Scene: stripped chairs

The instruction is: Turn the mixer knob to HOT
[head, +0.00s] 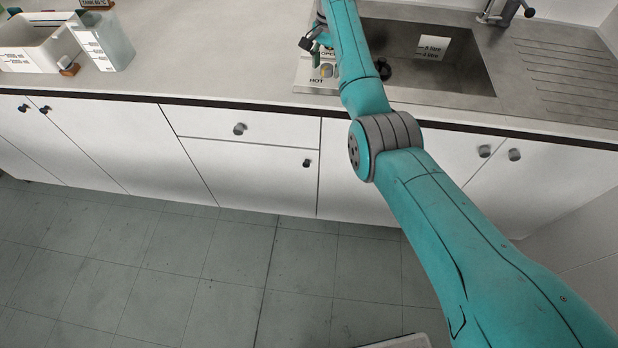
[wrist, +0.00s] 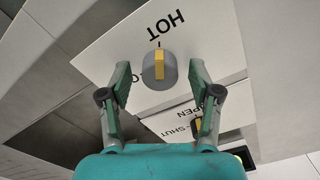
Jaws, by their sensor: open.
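The mixer knob (wrist: 170,74) is grey with a yellow bar across its top, on a white plate (wrist: 105,50). The bar lies in line with a short black mark beside the word HOT. Another word on the plate is mostly hidden behind my left finger. My gripper (wrist: 160,72) is open, with one fingertip on each side of the knob and a visible gap on both sides. In the head view my gripper (head: 317,42) is over the plate (head: 308,84) at the left of the sink, and my arm partly covers it.
A second yellow-barred knob (wrist: 197,124) sits on a plate marked OPEN and SHUT, close to my right finger. The sink basin (head: 450,60) is right of the plate. A white bin (head: 35,50) and a translucent container (head: 105,42) stand at the counter's left. The counter between is clear.

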